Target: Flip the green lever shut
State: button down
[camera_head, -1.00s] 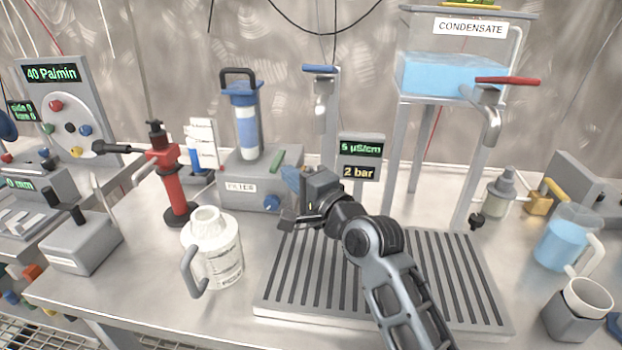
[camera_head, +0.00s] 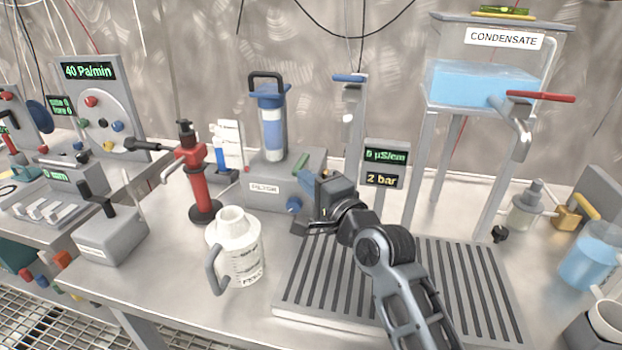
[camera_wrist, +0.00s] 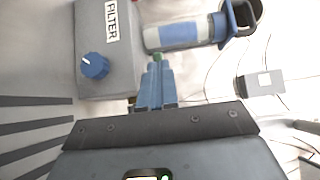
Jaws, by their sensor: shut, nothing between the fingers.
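The green lever (camera_head: 301,163) sits at the right end of the grey filter box (camera_head: 264,188), slanting up to the right in the head view. My gripper (camera_head: 306,178) is at the right side of this box, just below and right of the lever. In the wrist view my shut blue fingers (camera_wrist: 156,82) point toward the filter box (camera_wrist: 108,60). Nothing is held.
A blue-capped filter cylinder (camera_head: 271,125) stands on the box, with a blue knob (camera_head: 294,205) at its front. A display post (camera_head: 386,168) stands behind my arm. A white jug (camera_head: 238,250) is front left. A slatted drain tray (camera_head: 455,290) lies under my arm.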

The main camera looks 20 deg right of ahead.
jog(key=shift+a, duration=0.15)
jog(key=w+a+p, duration=0.6)
jog(key=w+p, duration=0.1)
jog(key=shift+a, duration=0.15)
dwell(0.5)
dwell(1.3)
